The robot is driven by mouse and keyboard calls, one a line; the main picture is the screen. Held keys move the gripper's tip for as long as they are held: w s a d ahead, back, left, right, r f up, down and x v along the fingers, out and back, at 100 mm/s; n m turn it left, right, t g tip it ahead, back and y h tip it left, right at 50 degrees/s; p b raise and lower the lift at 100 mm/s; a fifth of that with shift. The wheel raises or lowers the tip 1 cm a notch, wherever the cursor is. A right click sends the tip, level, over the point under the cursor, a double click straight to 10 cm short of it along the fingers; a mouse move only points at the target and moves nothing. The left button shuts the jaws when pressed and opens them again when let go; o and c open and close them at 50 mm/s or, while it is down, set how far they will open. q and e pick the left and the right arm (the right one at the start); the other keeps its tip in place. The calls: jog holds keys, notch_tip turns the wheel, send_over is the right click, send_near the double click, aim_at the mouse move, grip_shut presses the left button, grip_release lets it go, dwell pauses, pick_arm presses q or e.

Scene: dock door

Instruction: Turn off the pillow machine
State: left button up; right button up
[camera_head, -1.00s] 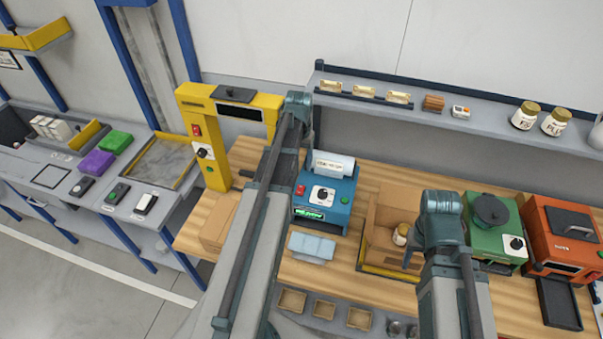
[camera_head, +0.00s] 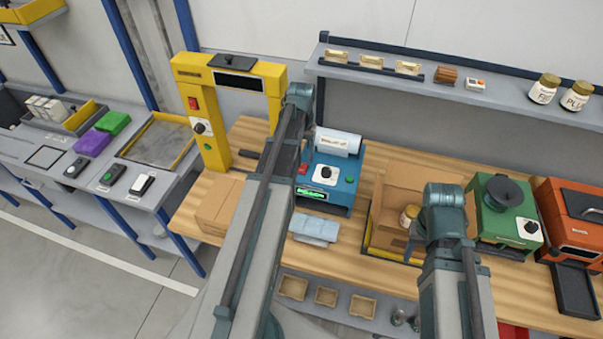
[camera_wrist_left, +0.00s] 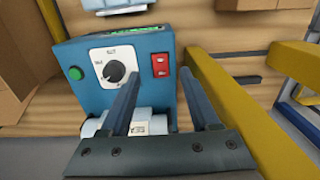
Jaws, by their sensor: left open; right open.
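The blue pillow machine (camera_head: 343,178) stands on the wooden bench, with a white film roll (camera_head: 338,141) at its back. Its front has a white-plated dial (camera_head: 325,174), a red switch (camera_head: 303,168) and a lit green display (camera_head: 310,193). In the left wrist view the red switch (camera_wrist_left: 160,65), dial (camera_wrist_left: 115,71) and green button (camera_wrist_left: 75,73) show clearly. My left gripper (camera_wrist_left: 160,78) is open and empty, its fingers on either side of the red switch in that view; contact cannot be told. My right gripper (camera_head: 412,247) is open, mostly hidden by its arm, near the cardboard box.
A yellow frame machine (camera_head: 215,115) stands left of the blue machine. Pale pillows (camera_head: 315,229) lie in front of it. A cardboard box (camera_head: 390,215) with a jar, a green machine (camera_head: 503,210) and an orange machine (camera_head: 570,220) stand to the right.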

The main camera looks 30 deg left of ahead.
aim_at(302, 171)
pick_arm(q)
notch_tip(302, 171, down, 6)
jog(key=b, duration=0.5)
grip_shut()
